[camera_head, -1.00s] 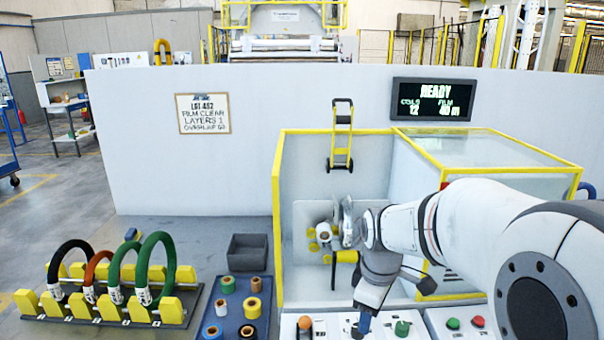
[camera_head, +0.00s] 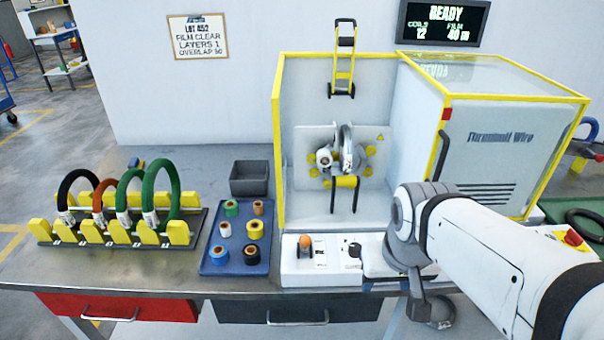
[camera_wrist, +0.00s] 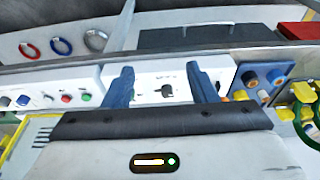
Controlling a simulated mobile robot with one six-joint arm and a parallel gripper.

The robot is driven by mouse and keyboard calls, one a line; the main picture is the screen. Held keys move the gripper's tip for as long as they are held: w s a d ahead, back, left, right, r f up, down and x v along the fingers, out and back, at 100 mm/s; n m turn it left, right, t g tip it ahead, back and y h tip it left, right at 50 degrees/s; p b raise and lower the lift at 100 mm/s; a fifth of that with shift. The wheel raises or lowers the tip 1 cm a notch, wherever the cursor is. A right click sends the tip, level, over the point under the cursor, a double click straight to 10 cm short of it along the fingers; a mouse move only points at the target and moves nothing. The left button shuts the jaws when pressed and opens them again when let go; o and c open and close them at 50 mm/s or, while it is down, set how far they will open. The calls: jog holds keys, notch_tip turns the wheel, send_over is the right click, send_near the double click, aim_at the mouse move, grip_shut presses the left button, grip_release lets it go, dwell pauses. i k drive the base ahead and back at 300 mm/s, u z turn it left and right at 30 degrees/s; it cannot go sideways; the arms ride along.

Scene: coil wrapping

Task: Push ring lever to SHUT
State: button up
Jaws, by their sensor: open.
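The likely ring lever (camera_head: 305,243), with an orange ball on a dark slotted mount, stands on the white control panel (camera_head: 290,275) in front of the yellow-framed wrapping machine. Its label is too small to read. In the wrist view my gripper (camera_wrist: 160,68) is open and empty, its two blue fingers apart over the panel. A black knob (camera_wrist: 168,90) shows between the fingers; the lever is not clear there and may be behind the right finger. In the head view my arm is right of the lever, and the fingers are not clearly visible.
The wrapping machine (camera_head: 278,150) stands behind the panel, its ring and yellow rollers inside. A blue tray (camera_head: 212,268) of several spools, a grey bin (camera_head: 250,178) and a coil rack (camera_head: 120,240) are left. The sign (camera_head: 441,22) reads READY.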

aim_at(305, 240)
jog(key=k, duration=1.3)
jog(key=z, duration=0.35)
jog(key=i, duration=0.95)
jog(key=u, duration=0.4)
